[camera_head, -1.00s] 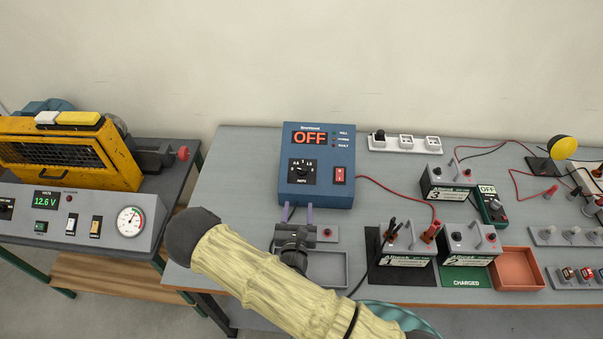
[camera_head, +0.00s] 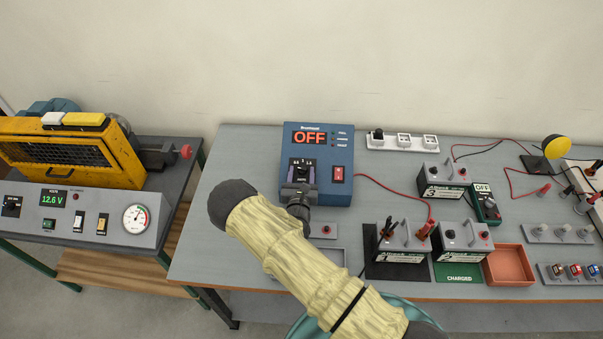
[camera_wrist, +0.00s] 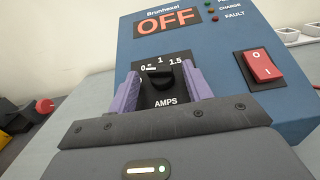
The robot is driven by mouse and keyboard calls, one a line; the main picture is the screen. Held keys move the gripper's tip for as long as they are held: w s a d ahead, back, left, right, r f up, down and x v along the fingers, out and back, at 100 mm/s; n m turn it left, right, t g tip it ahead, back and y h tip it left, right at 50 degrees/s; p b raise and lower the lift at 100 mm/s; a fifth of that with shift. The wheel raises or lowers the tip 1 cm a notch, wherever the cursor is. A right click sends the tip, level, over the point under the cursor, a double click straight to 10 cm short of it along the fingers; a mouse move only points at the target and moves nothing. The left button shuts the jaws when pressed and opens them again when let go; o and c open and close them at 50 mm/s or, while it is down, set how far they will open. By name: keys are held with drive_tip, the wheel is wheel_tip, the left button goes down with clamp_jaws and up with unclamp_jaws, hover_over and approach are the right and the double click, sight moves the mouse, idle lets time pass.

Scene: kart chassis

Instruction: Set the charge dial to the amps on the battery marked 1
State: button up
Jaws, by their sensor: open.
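The blue charger (camera_head: 340,188) stands at the back of the bench, its display (camera_head: 309,137) reading OFF. Its black charge dial (camera_wrist: 160,76) sits above the word AMPS, with 1 and 1.5 legible on the scale; its exact setting is unclear. My gripper (camera_head: 302,173) is at the dial, its purple fingers (camera_wrist: 162,88) open on either side of the knob; contact is unclear. One battery (camera_head: 401,243) stands on a black mat with clips on its terminals, another (camera_head: 461,241) on a green CHARGED mat, a third (camera_head: 443,181) behind. Their small labels are unreadable now.
A red rocker switch (camera_wrist: 263,67) is right of the dial. A red lead (camera_head: 394,187) runs from the charger towards the clipped battery. An orange tray (camera_head: 509,265) and a green meter (camera_head: 486,204) stand to the right. A yellow machine (camera_head: 70,150) stands left.

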drive_tip(key=shift+c, duration=0.2)
drive_tip(key=c, duration=0.9)
